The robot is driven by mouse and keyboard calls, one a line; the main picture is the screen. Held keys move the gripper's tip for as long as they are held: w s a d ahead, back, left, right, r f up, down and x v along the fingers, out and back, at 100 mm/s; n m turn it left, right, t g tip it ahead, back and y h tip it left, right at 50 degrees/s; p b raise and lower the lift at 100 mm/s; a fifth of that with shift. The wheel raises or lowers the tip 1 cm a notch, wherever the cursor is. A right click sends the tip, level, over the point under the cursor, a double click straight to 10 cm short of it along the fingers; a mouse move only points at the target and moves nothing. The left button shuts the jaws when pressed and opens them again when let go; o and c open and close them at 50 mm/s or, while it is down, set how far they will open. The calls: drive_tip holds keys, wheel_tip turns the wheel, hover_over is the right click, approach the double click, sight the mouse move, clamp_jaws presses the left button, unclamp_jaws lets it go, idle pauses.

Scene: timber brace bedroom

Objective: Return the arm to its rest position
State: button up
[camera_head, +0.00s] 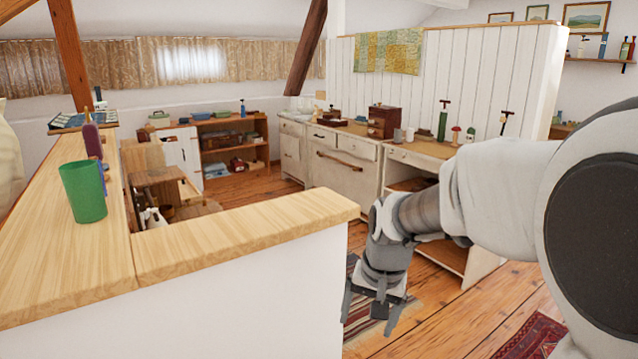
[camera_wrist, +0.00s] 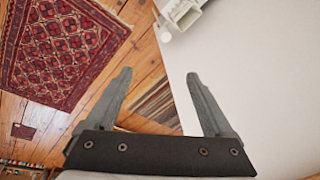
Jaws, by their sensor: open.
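My arm reaches in from the right of the head view and bends down at the wrist. My gripper (camera_head: 372,318) hangs pointing down, just right of the end of the white half-wall (camera_head: 250,295) and below its wooden top. In the wrist view my gripper (camera_wrist: 158,105) has its two fingers spread wide apart with nothing between them. Beyond the fingers the wrist view shows the wooden floor (camera_wrist: 140,65) and the white wall face (camera_wrist: 245,75).
A green cup (camera_head: 83,192) stands on the wooden ledge (camera_head: 245,232) at left. A white sideboard (camera_head: 342,175) and a desk (camera_head: 425,150) with small items stand behind my arm. A red patterned rug (camera_wrist: 60,45) lies on the floor. Open floor shows right of the half-wall.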

drive_tip(key=s+d+r+n+t+h+p, duration=0.1)
drive_tip(key=s+d+r+n+t, duration=0.3)
drive_tip(key=s, duration=0.6)
drive_tip(key=s+d+r+g, duration=0.1)
drive_tip(key=s+d+r, duration=0.1)
drive_tip(key=s+r, duration=0.5)
wheel_tip(320, 180, up, 14)
drive_tip(key=s+p, duration=0.2)
drive_tip(key=p, duration=1.4)
drive_tip(key=shift+a, duration=0.35)
